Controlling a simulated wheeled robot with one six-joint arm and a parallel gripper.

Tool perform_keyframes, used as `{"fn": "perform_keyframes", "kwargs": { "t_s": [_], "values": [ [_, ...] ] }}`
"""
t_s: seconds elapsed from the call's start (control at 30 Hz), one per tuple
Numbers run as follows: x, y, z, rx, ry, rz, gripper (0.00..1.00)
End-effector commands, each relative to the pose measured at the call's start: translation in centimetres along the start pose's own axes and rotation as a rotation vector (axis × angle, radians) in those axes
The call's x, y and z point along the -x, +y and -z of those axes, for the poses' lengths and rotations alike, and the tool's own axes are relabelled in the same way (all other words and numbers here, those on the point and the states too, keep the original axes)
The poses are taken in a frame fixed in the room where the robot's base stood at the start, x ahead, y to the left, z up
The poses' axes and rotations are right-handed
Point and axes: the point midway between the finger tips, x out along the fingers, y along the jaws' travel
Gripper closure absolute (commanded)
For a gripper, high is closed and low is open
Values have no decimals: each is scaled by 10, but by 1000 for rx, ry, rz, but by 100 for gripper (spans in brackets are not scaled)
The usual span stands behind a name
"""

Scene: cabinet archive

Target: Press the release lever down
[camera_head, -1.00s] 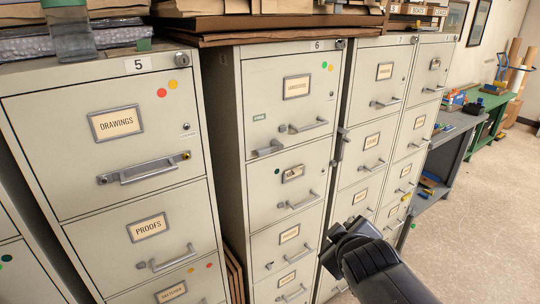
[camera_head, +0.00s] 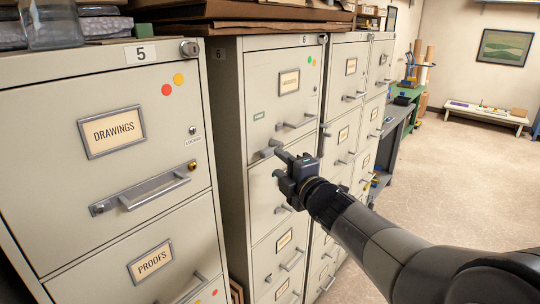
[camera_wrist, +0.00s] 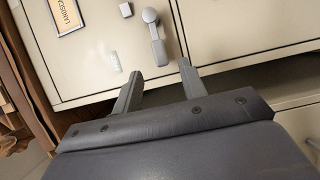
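The release lever is a grey bar (camera_head: 268,151) low on the left of the top drawer of cabinet 6 (camera_head: 257,75). My gripper (camera_head: 282,161) is in front of it, close to the drawer front, and partly covers it in the head view. In the wrist view the whole lever (camera_wrist: 158,45) shows, with a round pivot at its top end. My gripper's two fingers (camera_wrist: 160,74) are spread apart and empty there. The lever's free end points into the space between the fingertips. I cannot tell whether a finger touches it.
The top drawer's pull handle (camera_head: 295,123) is just above my gripper. Cabinet 5 (camera_head: 60,130) stands at the left with its DRAWINGS and PROOFS drawers shut. More cabinets (camera_head: 345,80) stand to the right. Open floor (camera_head: 460,180) lies at the right.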

Motion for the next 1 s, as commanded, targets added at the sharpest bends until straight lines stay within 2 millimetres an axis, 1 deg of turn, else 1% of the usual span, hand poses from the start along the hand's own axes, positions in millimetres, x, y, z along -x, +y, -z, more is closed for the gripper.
{"fn": "perform_keyframes", "kwargs": {
  "t_s": [0.03,0.2,0.4,0.57,0.8,0.87,1.0],
  "values": [
    [-11,0,0,-2,2,3,60],
    [-38,0,0,-3,0,2,60],
    [-58,0,0,-3,-1,2,60],
    [-64,0,0,-1,-2,1,60],
    [-64,0,0,-2,-2,1,60],
    [-64,0,0,-2,-2,1,64],
    [-64,0,0,-2,-2,1,76]
  ]
}}
